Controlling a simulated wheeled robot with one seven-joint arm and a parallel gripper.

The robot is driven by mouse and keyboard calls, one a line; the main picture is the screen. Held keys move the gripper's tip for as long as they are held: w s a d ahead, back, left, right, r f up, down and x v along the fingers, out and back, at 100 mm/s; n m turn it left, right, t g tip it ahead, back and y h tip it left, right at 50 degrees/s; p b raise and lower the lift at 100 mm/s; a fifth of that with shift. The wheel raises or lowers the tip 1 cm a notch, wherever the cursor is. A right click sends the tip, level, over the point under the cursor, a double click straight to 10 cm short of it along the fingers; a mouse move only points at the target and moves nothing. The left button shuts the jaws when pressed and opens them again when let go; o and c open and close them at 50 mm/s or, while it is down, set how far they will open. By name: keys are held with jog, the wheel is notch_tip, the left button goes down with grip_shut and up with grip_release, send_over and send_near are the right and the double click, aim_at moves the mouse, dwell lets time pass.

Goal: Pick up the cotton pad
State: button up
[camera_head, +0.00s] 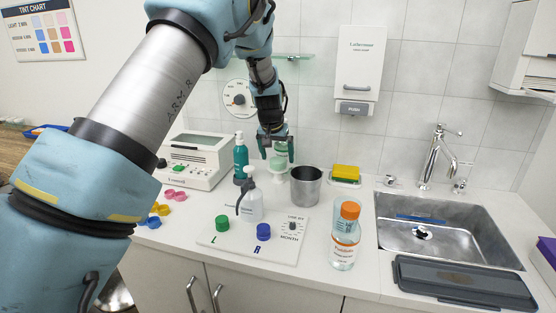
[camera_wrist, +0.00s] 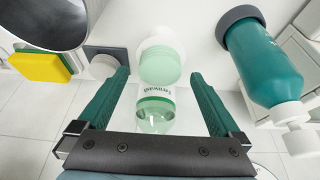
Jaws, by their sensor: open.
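My gripper (camera_head: 277,152) is open, above the counter at the back near the wall. In the wrist view its two green fingers (camera_wrist: 159,76) stand apart, one on either side of a clear and pale green bottle (camera_wrist: 155,112) with a label. The bottle appears to stand on a white round base (camera_wrist: 158,42); I cannot tell whether the fingers touch it. A pale round disc (camera_wrist: 104,67) shows against a dark square, outside the left finger. It may be a cotton pad, but I cannot tell. No other thing is clearly a cotton pad.
A metal cup (camera_head: 305,186) stands close by on the right, a teal bottle (camera_head: 240,158) on the left. A white pump bottle (camera_head: 250,203) stands in front, and a sink (camera_head: 450,240) is at the right.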

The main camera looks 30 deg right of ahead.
aim_at(281, 161)
jog(key=shift+w+d+f, duration=0.15)
jog(key=shift+d+f, duration=0.05)
jog(key=shift+f, duration=0.35)
jog(key=c, duration=1.4)
jog(key=shift+o, duration=0.2)
jog(key=shift+r, duration=0.6)
notch_tip(281, 161, up, 5)
jog(key=shift+r+b, duration=0.1)
jog(key=shift+b, duration=1.05)
jog(key=shift+s+d+r, duration=0.2)
jog(key=shift+s+d, duration=0.1)
jog(key=shift+s, duration=0.2)
jog(key=s+d+b, duration=0.2)
jog(key=s+d, duration=0.2)
jog(key=s, duration=0.3)
jog(key=s+d+b, duration=0.2)
jog(key=s+d, duration=0.2)
jog(key=s, duration=0.3)
jog(key=shift+s+d, duration=0.15)
jog(key=shift+s, duration=0.15)
jog(key=shift+r, duration=0.1)
